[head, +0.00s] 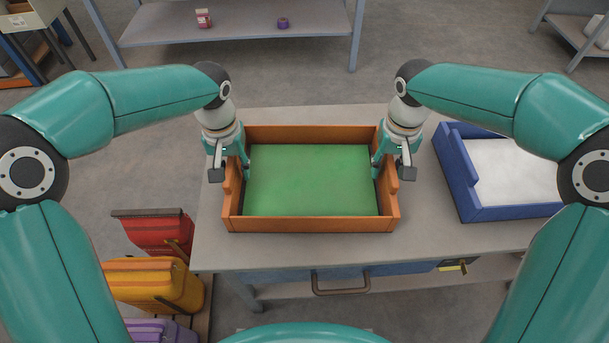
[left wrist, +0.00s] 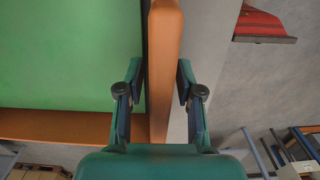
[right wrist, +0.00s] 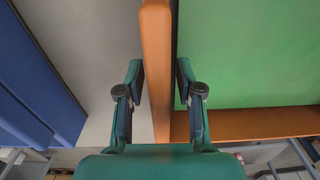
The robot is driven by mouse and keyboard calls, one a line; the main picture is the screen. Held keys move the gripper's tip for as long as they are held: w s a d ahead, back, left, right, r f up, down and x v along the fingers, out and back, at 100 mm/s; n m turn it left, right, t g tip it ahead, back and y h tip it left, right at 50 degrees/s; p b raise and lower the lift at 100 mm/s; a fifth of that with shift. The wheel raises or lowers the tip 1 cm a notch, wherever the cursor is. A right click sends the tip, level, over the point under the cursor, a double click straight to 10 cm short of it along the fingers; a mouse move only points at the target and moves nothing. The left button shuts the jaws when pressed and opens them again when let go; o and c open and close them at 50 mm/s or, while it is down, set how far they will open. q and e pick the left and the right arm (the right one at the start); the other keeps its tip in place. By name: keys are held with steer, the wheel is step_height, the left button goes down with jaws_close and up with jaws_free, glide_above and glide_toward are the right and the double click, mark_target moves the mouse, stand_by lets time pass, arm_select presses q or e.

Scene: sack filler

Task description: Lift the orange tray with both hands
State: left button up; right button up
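The orange tray (head: 312,225) rests on the grey table, with a flat green surface (head: 310,180) inside its walls. My left gripper (head: 230,174) is at the tray's left side wall. In the left wrist view its open fingers (left wrist: 160,82) stand on either side of the orange wall (left wrist: 163,40), with small gaps. My right gripper (head: 392,174) is at the right side wall. In the right wrist view its open fingers (right wrist: 160,82) straddle that wall (right wrist: 156,40); the inner finger is apart from it, and whether the outer one touches is unclear.
A blue tray (head: 465,190) with white contents stands to the right on the table (head: 300,252). Red (head: 155,235) and yellow (head: 160,285) containers stand on the floor at left. A drawer handle (head: 340,290) is at the table's front. A shelf (head: 240,22) stands behind.

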mark_target(390, 158)
arm_select(q)
jaws_close()
arm_select(e)
jaws_close()
